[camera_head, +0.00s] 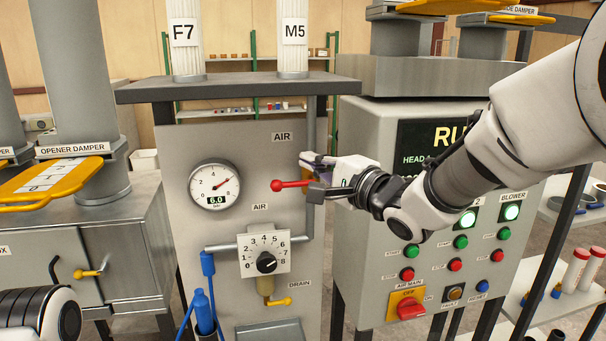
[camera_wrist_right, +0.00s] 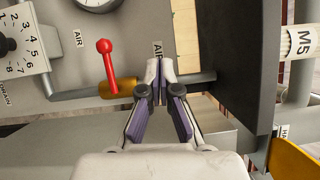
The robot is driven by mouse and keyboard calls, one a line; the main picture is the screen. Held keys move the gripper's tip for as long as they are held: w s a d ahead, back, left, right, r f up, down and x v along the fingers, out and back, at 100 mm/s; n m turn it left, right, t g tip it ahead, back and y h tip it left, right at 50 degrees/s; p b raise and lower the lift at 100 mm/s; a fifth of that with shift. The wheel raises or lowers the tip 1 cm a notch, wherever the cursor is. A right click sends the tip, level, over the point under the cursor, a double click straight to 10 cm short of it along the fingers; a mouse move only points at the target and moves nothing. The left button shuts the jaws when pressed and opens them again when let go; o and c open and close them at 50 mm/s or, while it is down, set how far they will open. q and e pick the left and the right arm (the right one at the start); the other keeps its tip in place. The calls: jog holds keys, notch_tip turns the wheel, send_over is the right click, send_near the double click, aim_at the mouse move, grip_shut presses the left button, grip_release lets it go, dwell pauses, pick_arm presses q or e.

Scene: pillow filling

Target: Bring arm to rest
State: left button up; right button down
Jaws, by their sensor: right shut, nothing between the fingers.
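My right gripper (camera_head: 309,175) is shut and empty in front of the grey air panel (camera_head: 255,150). Its fingers are also together in the right wrist view (camera_wrist_right: 161,70). A red-handled air valve (camera_head: 290,184) is just left of the fingers in the head view. In the wrist view its red lever (camera_wrist_right: 107,62) stands to the left of the fingertips, apart from them. My right arm reaches in from the upper right, across the control box. Part of my left arm shows at the lower left; its gripper is out of frame.
A round gauge (camera_head: 214,185) reads 6.0 beside a regulator dial (camera_head: 265,254). The control box (camera_head: 365,120) with lit green lamps and buttons is close behind my right arm. A dark shelf edge (camera_wrist_right: 233,70) lies right of the fingers. Yellow damper handles (camera_head: 50,181) stand left.

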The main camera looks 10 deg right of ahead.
jog(key=s+d+f+m+g+h+b, duration=0.1)
jog(key=s+f+g+b, duration=0.1)
jog(key=f, duration=1.4)
jog(key=s+d+f+m+g+h+b, duration=0.1)
jog(key=s+d+f+g+h+b, duration=0.15)
jog(key=f, duration=1.35)
jog(key=s+d+f+m+g+h+b, duration=0.1)
jog(key=s+f+m+g+b, duration=0.15)
jog(key=f, duration=1.35)
jog(key=s+d+f+n+g+h+b, duration=0.35)
jog(key=s+f+n+g, duration=0.25)
jog(key=s+f, duration=1.5)
jog(key=s+d+n+g, duration=0.3)
jog(key=s+d+n, duration=0.1)
jog(key=s+n, duration=0.5)
jog(key=n, duration=0.2)
jog(key=shift+s+n+h, duration=0.3)
jog(key=shift+n+h, duration=0.05)
jog(key=shift+h, duration=0.05)
